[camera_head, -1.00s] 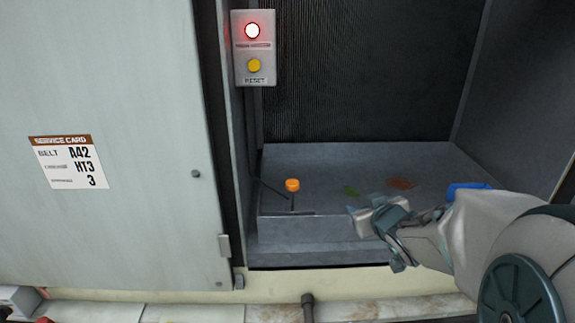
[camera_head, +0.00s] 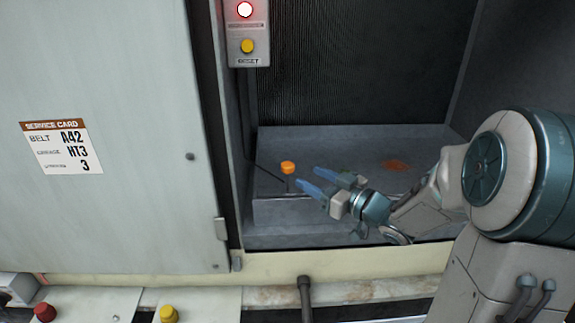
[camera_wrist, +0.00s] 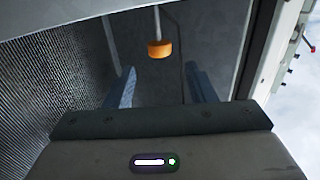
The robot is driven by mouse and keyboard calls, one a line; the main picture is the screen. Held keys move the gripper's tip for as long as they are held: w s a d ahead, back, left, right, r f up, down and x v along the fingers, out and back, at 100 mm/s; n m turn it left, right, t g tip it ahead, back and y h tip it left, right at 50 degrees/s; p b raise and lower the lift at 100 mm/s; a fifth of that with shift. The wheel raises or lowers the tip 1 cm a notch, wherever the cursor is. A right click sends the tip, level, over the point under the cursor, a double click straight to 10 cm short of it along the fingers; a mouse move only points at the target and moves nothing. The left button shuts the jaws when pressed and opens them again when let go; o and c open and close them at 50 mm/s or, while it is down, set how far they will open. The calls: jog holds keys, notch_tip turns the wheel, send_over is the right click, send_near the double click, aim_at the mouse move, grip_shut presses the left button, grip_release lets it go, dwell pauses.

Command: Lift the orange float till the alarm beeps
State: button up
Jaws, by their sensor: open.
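The orange float (camera_head: 288,167) sits on a thin stem above the grey tray (camera_head: 275,212) inside the cooler. In the wrist view the float (camera_wrist: 158,49) hangs upside down in the picture, beyond the fingertips and between their lines. My gripper (camera_head: 308,178) is open and empty, just right of the float, its blue fingers pointing left toward it; I see no contact. In the wrist view the two fingers (camera_wrist: 160,78) stand apart. The alarm box (camera_head: 246,35) on the left inner wall has a lit red lamp (camera_head: 245,9) and a yellow reset button (camera_head: 248,46).
A pale door panel (camera_head: 110,150) with a service card (camera_head: 61,147) stands at left. Dark ribbed media (camera_head: 350,60) backs the tray. A reddish stain (camera_head: 393,165) marks the tray floor.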

aim_at(293, 168)
jog(key=x, duration=0.8)
jog(key=shift+w+a, duration=0.15)
jog(key=shift+a, duration=0.05)
